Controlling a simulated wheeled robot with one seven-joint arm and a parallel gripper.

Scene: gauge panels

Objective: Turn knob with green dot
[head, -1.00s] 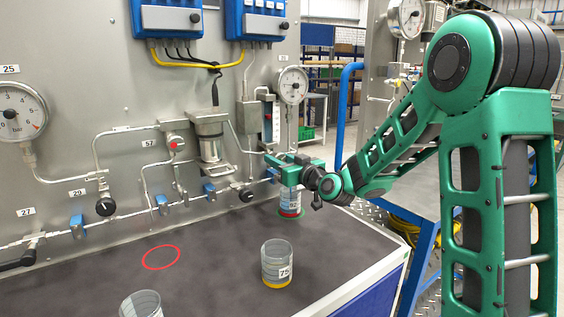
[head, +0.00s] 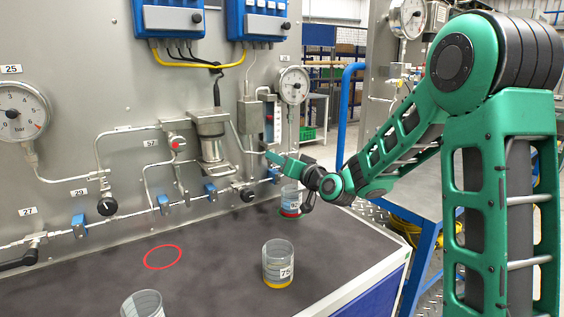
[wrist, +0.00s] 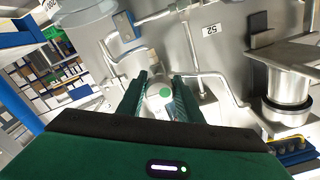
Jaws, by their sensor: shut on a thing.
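A pale round knob with a green dot (wrist: 165,92) shows in the middle of the wrist view. The two green fingers of my gripper (wrist: 162,90) stand on either side of it, shut on it. In the head view my gripper (head: 273,156) reaches the right part of the grey panel, below the small round gauge. The knob is hidden there behind the fingers. A similar valve with a red dot (head: 176,145) sits on the pipework further left.
Below my gripper a beaker with red contents (head: 290,203) stands on a green ring. A beaker with yellow contents (head: 278,262) and another beaker (head: 143,304) stand on the dark bench top. A red ring (head: 163,257) is empty. A blue post (head: 347,110) rises right of the panel.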

